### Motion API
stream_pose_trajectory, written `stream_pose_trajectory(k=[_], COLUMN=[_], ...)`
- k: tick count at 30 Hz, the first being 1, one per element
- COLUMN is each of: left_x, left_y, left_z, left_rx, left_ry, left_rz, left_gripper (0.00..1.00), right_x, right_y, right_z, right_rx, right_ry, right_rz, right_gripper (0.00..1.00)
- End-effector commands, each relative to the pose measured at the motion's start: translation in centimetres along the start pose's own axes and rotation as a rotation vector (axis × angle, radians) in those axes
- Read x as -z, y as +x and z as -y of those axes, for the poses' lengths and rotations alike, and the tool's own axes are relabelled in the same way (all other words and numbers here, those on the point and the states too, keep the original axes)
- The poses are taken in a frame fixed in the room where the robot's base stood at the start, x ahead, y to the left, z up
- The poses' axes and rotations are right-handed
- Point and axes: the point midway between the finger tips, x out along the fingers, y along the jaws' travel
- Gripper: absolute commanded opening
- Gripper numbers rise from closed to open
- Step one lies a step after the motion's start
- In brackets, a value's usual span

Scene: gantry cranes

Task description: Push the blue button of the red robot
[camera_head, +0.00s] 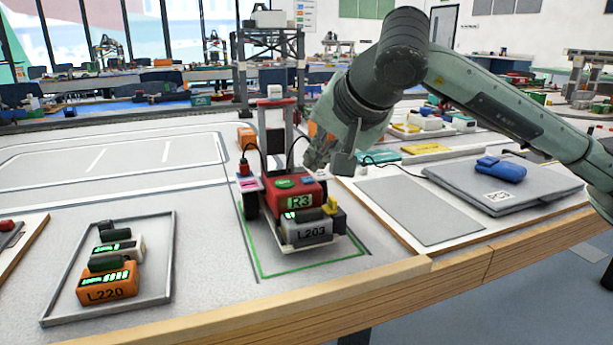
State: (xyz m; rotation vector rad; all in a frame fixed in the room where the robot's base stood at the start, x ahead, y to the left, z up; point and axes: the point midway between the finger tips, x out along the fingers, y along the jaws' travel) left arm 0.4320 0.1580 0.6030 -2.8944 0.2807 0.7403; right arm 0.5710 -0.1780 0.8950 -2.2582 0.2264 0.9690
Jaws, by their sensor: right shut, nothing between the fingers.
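The red robot (272,201), marked R3, stands on the table inside a green-outlined bay. On its top is a green button (285,184). A small blue button (307,179) sits to the right of the green one. A grey block (306,232) marked L203 is at the robot's front. My right gripper (315,164) points down, shut and empty, just above and behind the blue button. I cannot tell whether its fingertips touch the robot. My left gripper is not in view.
A tray (168,265) on the left holds orange and white blocks. A grey case (455,190) with a blue object (501,169) lies on the right. A crane tower (273,65) stands behind. The table's wooden front edge (300,308) is close.

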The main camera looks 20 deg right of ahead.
Motion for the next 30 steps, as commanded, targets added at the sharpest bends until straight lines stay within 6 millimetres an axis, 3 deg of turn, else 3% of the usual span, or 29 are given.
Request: stream_pose_trajectory(k=[16, 30], left_x=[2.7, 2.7], left_y=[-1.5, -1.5], left_z=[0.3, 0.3], left_rx=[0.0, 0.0], left_ry=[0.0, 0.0], left_rz=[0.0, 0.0], left_gripper=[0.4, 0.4], right_x=[2.8, 2.9], right_y=[-3.9, -4.0], right_z=[2.9, 2.9], right_rx=[0.002, 0.0], right_ry=[0.0, 0.0], right_rz=[0.0, 0.0], right_gripper=[0.0, 0.0])
